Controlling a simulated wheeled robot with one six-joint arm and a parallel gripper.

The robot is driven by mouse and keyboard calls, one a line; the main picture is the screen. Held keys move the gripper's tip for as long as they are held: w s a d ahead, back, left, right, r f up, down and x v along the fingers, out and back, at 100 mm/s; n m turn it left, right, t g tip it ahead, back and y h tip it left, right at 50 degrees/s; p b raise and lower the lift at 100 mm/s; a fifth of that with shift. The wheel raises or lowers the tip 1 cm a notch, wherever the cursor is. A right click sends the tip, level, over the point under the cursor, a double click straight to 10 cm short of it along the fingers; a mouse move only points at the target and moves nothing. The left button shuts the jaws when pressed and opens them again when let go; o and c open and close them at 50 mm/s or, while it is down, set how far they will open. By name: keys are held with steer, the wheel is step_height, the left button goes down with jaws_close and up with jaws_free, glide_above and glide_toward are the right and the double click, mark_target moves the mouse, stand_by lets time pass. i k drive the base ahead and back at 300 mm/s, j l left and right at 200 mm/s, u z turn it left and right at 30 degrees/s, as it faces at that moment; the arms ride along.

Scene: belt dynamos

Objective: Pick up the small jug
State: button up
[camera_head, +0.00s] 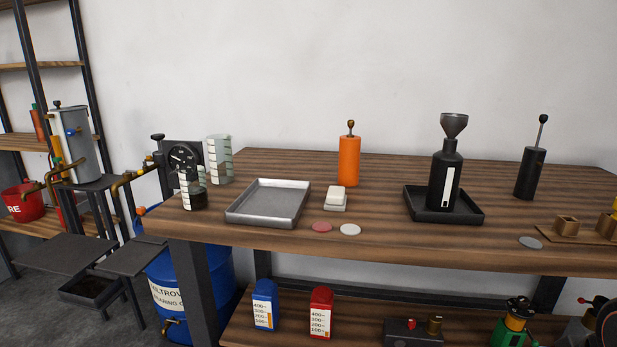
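Two clear graduated vessels stand at the left end of the wooden workbench (400,222). The shorter one (194,191), which looks like the small jug, stands upright near the front left corner and is dark in its lower part. The taller one (220,160) stands upright just behind it to the right. A round black gauge (184,158) shows close behind the shorter vessel. I cannot make out a handle on either vessel. My gripper is not in view.
A grey metal tray (232,218) lies right of the vessels. An orange cylinder (349,162), a white block (336,195) and a black bottle with a funnel (445,172) stand farther right. A blue drum (172,275) stands below left. The bench front is mostly clear.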

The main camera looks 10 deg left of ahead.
mark_target(192, 179)
steer(key=u, duration=1.4)
steer(key=j+z, duration=0.25)
steer(key=i, duration=0.05)
